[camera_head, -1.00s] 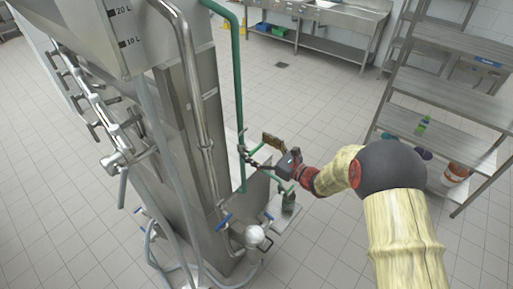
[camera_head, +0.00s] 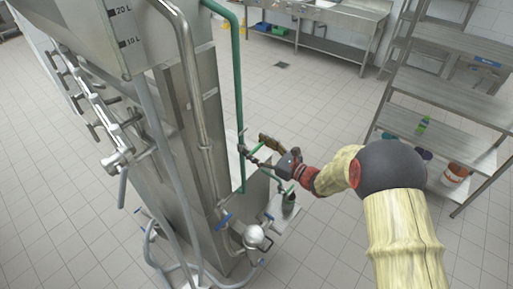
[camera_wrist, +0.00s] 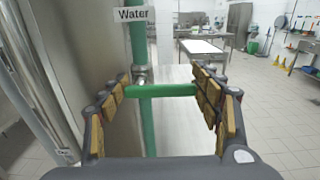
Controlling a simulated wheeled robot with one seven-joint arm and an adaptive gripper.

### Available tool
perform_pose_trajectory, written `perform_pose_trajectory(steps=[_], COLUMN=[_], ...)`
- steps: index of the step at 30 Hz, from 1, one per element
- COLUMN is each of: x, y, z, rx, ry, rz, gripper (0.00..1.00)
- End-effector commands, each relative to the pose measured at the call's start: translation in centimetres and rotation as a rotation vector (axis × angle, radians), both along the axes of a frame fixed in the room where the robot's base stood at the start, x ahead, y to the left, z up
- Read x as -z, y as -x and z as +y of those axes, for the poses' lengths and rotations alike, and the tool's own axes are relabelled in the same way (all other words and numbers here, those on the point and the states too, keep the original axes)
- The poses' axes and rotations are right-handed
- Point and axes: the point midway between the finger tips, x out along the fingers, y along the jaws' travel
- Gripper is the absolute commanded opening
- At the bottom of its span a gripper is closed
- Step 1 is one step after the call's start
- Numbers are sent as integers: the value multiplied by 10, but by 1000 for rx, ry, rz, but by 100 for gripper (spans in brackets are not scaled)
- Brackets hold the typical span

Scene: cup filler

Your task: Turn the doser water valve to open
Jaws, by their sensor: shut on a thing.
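The doser water valve shows in the wrist view as a green T-shaped handle (camera_wrist: 160,90) on a metal fitting below the "Water" label (camera_wrist: 133,14). The handle's crossbar lies level between the pads of my gripper (camera_wrist: 163,91). The left finger meets its left end and the right finger its right end, so my gripper is shut on it. In the head view my gripper (camera_head: 256,150) is at the green pipe (camera_head: 238,85) beside the steel machine. The valve handle is mostly hidden there by the fingers.
The steel filler column (camera_head: 185,150) stands close to the left of my gripper. A metal shelf rack (camera_head: 440,125) is at the right. The tiled floor between is clear.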

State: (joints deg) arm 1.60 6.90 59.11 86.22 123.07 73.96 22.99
Motion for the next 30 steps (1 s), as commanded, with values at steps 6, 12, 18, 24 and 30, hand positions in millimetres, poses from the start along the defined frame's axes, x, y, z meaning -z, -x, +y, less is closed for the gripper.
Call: perform_pose_trajectory(steps=[6,12,18,24,30], x=[0,0,-1,-3,-6], y=[0,0,1,2,5], z=[0,0,1,2,4], rx=[1,1,0,1,1], ry=[1,22,86,188,305], rz=[-2,-30,-115,-249,-398], gripper=[18,18,18,18,18])
